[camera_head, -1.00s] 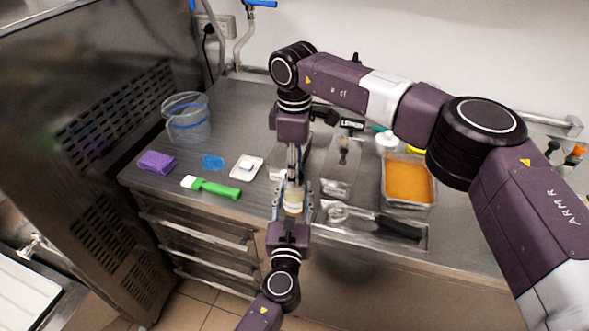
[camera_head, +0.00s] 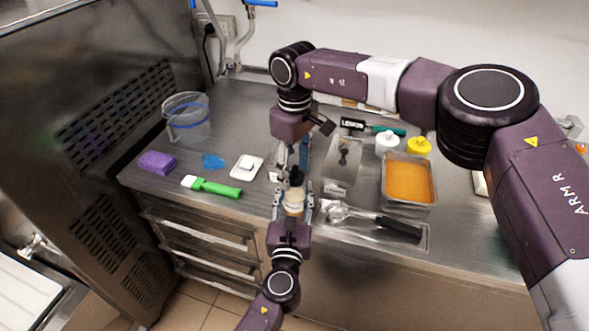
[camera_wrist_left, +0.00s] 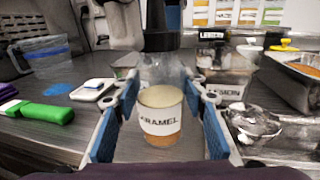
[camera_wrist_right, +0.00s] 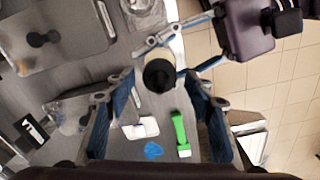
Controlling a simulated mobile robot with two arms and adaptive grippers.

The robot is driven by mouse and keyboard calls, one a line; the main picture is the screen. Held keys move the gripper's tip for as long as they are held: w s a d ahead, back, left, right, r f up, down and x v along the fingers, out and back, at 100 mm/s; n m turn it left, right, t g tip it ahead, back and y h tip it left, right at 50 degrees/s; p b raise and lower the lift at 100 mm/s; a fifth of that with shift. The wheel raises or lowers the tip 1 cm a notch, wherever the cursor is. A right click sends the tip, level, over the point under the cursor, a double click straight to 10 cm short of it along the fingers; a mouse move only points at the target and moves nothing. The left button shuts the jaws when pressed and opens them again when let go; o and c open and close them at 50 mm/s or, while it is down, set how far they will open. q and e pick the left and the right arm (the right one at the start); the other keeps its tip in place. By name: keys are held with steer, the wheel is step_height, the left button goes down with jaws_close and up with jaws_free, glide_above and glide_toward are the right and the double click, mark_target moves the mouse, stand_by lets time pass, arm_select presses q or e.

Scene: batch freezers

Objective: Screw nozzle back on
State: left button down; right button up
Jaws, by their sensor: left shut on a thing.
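The clear bottle with a white caramel label (camera_wrist_left: 160,122) stands upright between the blue-padded fingers of my left gripper (camera_head: 294,193), which is shut on it near the counter's front edge. The black nozzle (camera_head: 296,177) sits at the top of the bottle; it also shows in the left wrist view (camera_wrist_left: 160,40) and from above in the right wrist view (camera_wrist_right: 160,75). I cannot tell how tightly it is seated. My right gripper (camera_head: 293,163) is just above, pointing down, its fingers apart around or above the nozzle and not visibly touching it.
A white scale-like item (camera_head: 247,167) is nearer. An orange-filled tray (camera_head: 408,183), utensils (camera_head: 385,222) and white and yellow bottles (camera_head: 419,146) are on the right.

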steer(key=shift+r, duration=2.25)
steer(key=shift+c, duration=0.3)
